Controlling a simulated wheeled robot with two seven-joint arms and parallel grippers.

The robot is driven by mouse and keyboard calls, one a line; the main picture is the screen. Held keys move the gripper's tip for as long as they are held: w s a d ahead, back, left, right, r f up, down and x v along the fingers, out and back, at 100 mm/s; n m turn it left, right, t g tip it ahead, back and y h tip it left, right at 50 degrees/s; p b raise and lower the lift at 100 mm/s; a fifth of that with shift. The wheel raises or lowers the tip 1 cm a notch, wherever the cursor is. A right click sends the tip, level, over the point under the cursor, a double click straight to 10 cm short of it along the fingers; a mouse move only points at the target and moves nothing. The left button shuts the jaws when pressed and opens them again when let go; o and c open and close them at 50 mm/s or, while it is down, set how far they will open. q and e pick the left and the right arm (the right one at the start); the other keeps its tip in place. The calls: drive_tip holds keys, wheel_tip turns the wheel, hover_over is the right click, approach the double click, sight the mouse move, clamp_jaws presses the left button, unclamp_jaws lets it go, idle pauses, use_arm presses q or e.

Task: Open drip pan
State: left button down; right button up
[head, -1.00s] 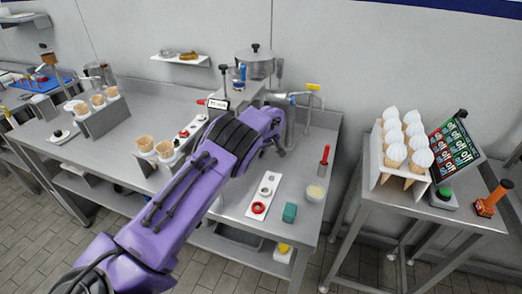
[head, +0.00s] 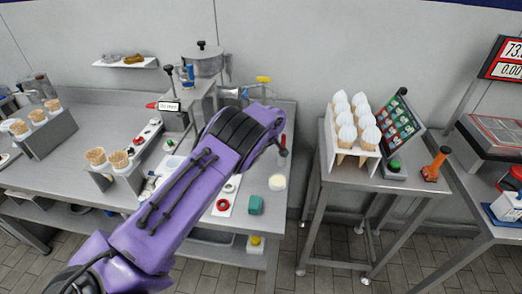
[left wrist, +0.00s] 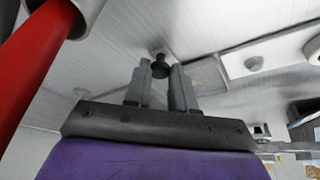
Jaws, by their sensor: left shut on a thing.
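My left arm (head: 200,185) reaches across the metal bench in the head view, and its gripper is hidden there behind the forearm end. In the left wrist view my left gripper (left wrist: 161,78) has its two grey fingers close together, with a small black knob (left wrist: 160,63) between their tips. It appears shut on this knob. I cannot make out the drip pan itself; the knob stands against a pale metal surface (left wrist: 110,50). My right gripper is not in view.
A red handle (left wrist: 35,55) is close to the left of my gripper in the wrist view. A side table (head: 400,205) with a cone rack (head: 331,150) stands right, across a gap.

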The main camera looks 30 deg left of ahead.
use_arm(q)
drive_tip(key=shift+a, duration=0.1)
drive_tip(key=c, duration=0.9)
unclamp_jaws()
drive_tip(key=shift+c, duration=0.2)
drive_tip(key=b+v, duration=0.2)
drive_tip(key=v, duration=0.8)
drive_tip(key=shift+r+b, duration=0.25)
drive_tip(key=shift+b, duration=0.05)
